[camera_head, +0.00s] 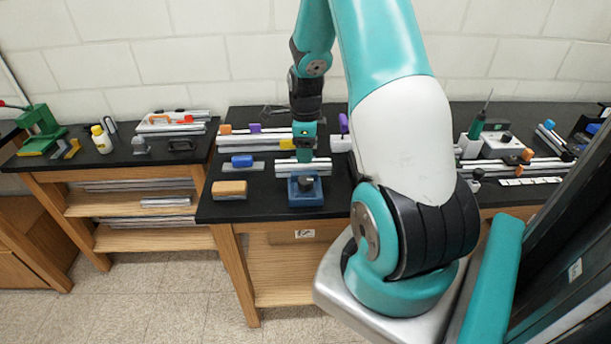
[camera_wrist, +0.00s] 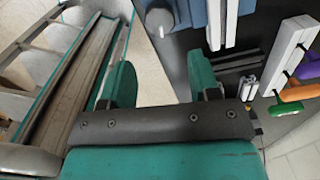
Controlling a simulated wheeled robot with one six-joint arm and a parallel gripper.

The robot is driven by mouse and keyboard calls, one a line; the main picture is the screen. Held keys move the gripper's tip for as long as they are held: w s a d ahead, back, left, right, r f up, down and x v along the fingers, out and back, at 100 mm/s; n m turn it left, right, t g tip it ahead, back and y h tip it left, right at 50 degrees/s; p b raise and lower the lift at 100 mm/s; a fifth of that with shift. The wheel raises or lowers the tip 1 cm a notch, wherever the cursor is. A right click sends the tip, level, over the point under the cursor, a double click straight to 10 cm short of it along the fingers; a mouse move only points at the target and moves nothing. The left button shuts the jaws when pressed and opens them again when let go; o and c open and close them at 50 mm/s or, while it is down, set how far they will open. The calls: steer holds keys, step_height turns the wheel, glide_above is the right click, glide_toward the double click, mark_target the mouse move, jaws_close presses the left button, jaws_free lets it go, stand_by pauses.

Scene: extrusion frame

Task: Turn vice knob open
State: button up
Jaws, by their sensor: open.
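The vice is a small blue block (camera_head: 306,200) at the front edge of the middle bench, with a dark round knob (camera_head: 306,184) on it. In the wrist view, part of the blue vice (camera_wrist: 190,12) shows at the top edge, and a grey round end, likely the knob (camera_wrist: 160,20), is beside it. My gripper (camera_head: 304,157) hangs just behind and above the vice, over the silver bars. In the wrist view, the two teal fingers of my gripper (camera_wrist: 163,82) are spread apart with nothing between them. The fingertips are apart from the knob.
Silver extrusion bars (camera_head: 302,169) lie behind the vice. An orange-topped block (camera_head: 230,187) and a blue block (camera_head: 242,160) lie to its left. A green press (camera_head: 40,125) and a bottle (camera_head: 101,140) stand on the left bench. The floor (camera_head: 150,290) in front is clear.

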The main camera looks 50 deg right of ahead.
mark_target(305, 179)
step_height(305, 179, down, 11)
steer(key=shift+r+p, duration=0.2)
steer(key=shift+p, duration=1.05)
steer(key=c, duration=0.6)
steer(key=shift+c, duration=0.2)
